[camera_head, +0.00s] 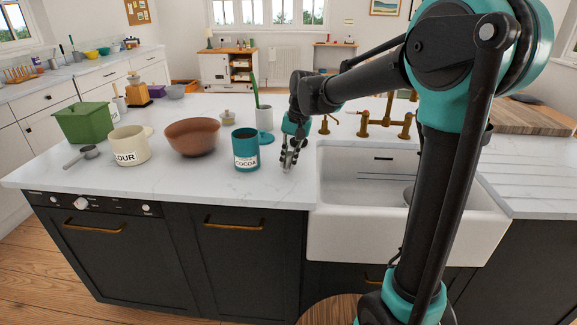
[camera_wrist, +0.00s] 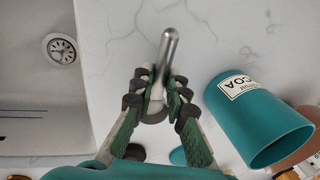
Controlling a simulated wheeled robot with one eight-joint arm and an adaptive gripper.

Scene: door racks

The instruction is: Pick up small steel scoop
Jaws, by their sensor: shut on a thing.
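My gripper (camera_head: 288,148) is at the front of the white counter, between the blue cocoa canister and the sink. In the wrist view its green-padded fingers (camera_wrist: 158,98) are closed around the small steel scoop (camera_wrist: 166,55). A smooth grey metal handle with a rounded end sticks out past the fingertips. In the head view only a small bit of grey metal (camera_head: 287,162) shows at the fingertips. I cannot tell whether it touches the counter.
The blue cocoa canister (camera_head: 245,150) stands close left of my gripper; the white sink (camera_head: 405,215) is close right. A brown bowl (camera_head: 192,137), flour pot (camera_head: 129,146), another grey scoop (camera_head: 88,152) and green box (camera_head: 84,122) stand farther left. Brass taps (camera_head: 385,122) stand behind the sink.

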